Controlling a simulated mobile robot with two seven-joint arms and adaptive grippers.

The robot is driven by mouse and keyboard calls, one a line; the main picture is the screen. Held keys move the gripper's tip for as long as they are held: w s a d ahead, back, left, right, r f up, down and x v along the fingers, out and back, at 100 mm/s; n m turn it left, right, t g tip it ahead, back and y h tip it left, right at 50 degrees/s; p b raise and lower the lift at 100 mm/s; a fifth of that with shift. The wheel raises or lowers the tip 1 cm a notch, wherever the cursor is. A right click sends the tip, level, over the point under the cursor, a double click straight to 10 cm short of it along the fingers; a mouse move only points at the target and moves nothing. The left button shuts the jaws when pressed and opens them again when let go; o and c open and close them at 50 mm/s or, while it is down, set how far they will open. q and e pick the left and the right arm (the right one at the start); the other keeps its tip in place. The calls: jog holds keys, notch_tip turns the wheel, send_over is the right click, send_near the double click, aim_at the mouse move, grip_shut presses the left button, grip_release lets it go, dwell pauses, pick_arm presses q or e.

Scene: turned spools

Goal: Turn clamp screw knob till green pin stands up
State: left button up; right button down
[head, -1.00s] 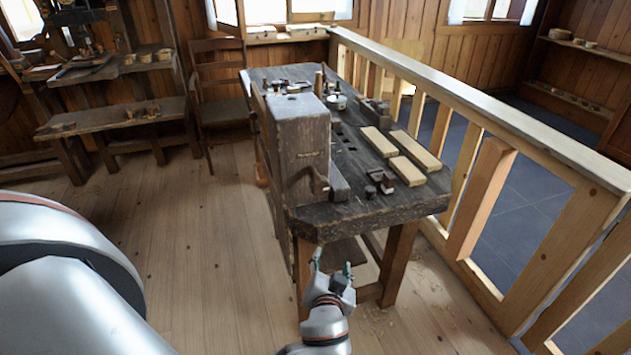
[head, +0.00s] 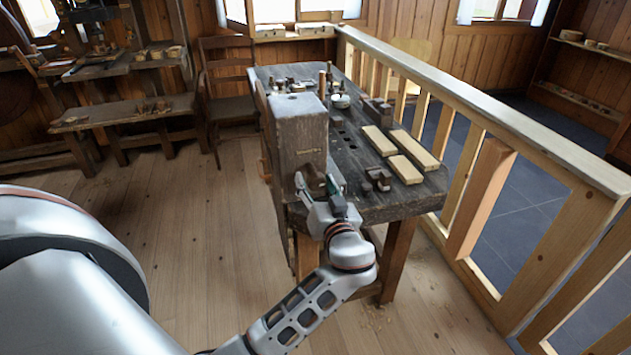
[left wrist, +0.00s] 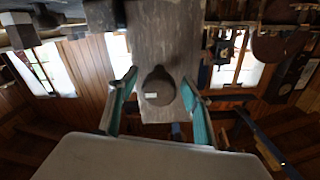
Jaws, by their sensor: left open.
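The clamp screw knob (left wrist: 158,86) is a dark round knob on the end face of a wooden block in the left wrist view. It bears a small pale mark. In the head view this grey-brown block (head: 299,140) stands at the near left end of the workbench, and the knob is largely hidden by my gripper. My left gripper (head: 317,184) is open in front of the block. In the left wrist view its green-padded fingers (left wrist: 159,80) stand on either side of the knob, apparently apart from it. I cannot make out a green pin. My right gripper is not in view.
The dark workbench (head: 400,207) carries several pale wooden bars (head: 407,168), a small brown wooden piece (head: 378,179) and small tools at the back. A wooden railing (head: 500,118) runs along its right side. The floor (head: 220,235) left of the bench is clear.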

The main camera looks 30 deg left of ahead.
pick_arm(q)
jog(key=shift+w+a, duration=0.1)
jog(key=c, duration=1.1)
jog(key=shift+c, duration=0.2)
jog(key=shift+f+m, duration=0.1)
jog(key=shift+m, duration=0.2)
